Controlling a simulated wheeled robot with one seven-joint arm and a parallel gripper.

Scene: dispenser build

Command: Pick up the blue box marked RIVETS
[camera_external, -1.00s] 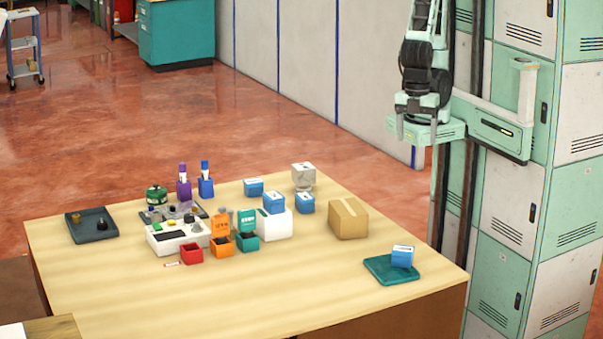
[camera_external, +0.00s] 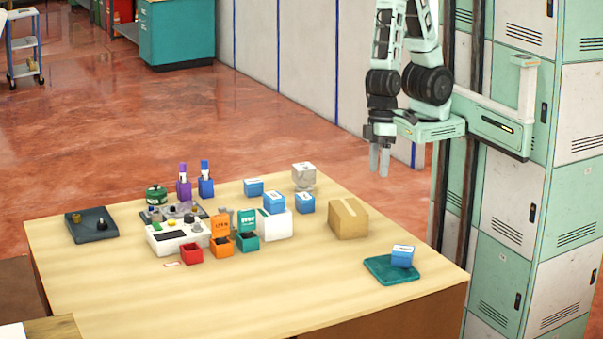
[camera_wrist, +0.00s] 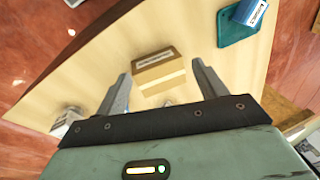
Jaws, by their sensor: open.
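Several small blue boxes with white labelled tops are on the table; their lettering is too small to read, so I cannot tell which is marked RIVETS. One blue box (camera_external: 402,257) sits on a teal tray (camera_external: 383,275) at the table's right corner; in the wrist view this box (camera_wrist: 250,13) is at the top right. Others are a back box (camera_external: 253,187), a middle box (camera_external: 274,203) and a right box (camera_external: 305,203). My gripper (camera_external: 379,168) is open and empty, high above the table's far right side, apart from all boxes.
A brown carton (camera_external: 348,218) stands left of the teal tray; it shows between my fingers in the wrist view (camera_wrist: 158,72). A white device (camera_external: 172,238), open bins in red (camera_external: 191,254) and orange (camera_external: 222,245), and a dark tray (camera_external: 91,226) stand further left. The table's front is clear.

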